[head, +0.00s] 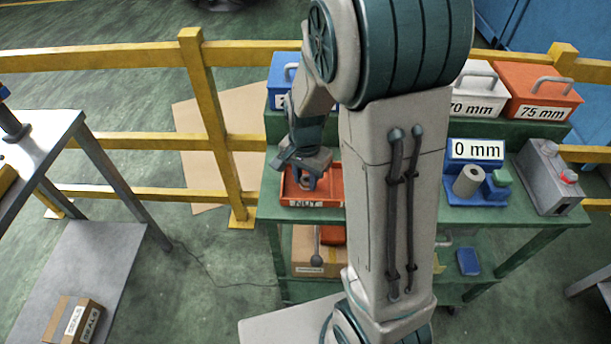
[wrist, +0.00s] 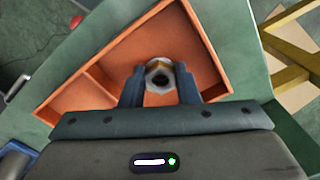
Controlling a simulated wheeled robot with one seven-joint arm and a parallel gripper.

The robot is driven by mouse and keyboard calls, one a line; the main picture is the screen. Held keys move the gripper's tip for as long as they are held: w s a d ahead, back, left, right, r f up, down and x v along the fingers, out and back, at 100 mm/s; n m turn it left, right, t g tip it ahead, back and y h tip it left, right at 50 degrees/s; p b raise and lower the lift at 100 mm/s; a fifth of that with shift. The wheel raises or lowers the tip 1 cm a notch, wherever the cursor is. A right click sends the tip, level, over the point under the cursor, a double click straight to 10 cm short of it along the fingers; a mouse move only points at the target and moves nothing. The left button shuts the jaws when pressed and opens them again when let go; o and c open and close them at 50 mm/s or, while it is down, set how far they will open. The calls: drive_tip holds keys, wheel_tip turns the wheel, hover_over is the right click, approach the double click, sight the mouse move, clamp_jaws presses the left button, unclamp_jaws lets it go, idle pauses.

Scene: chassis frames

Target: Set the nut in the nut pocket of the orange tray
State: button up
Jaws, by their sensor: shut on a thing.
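The orange tray (head: 334,192) stands on the green bench in the head view, with a "NUT" label on its front; my arm hides its right part. In the wrist view the tray (wrist: 150,45) has a divider between a large compartment and a smaller one at lower left. My gripper (head: 308,181) is over the tray, pointing down. In the wrist view my gripper (wrist: 160,84) is shut on the nut (wrist: 160,67), a pale ring with a dark hole. The nut shows over the large compartment; I cannot tell whether it touches the floor.
Right of my arm, a blue holder (head: 477,198) marked "0 mm" bears a grey cylinder (head: 467,181). Labelled cases, including an orange "75 mm" case (head: 538,92), line the back shelf.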

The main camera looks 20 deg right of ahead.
sight(305, 180)
drive_tip(key=shift+f, duration=0.1)
drive_tip(key=shift+f, duration=0.15)
drive_tip(key=o, duration=1)
drive_tip(key=shift+r, duration=0.2)
wheel_tip(305, 180, up, 11)
drive_tip(key=shift+s+d+r+n+t+p, duration=0.1)
drive_tip(key=shift+s+r+n+t, duration=0.45)
drive_tip(key=shift+s+n, duration=1.35)
drive_tip(key=shift+s+d+r+n+t+p, duration=0.15)
drive_tip(key=shift+s+r+n+t, duration=0.4)
drive_tip(key=shift+s+n, duration=1.4)
drive_tip(key=shift+s+r+n+t+p, duration=0.1)
drive_tip(key=shift+s+r+n+t, duration=0.5)
drive_tip(key=shift+s, duration=2.3)
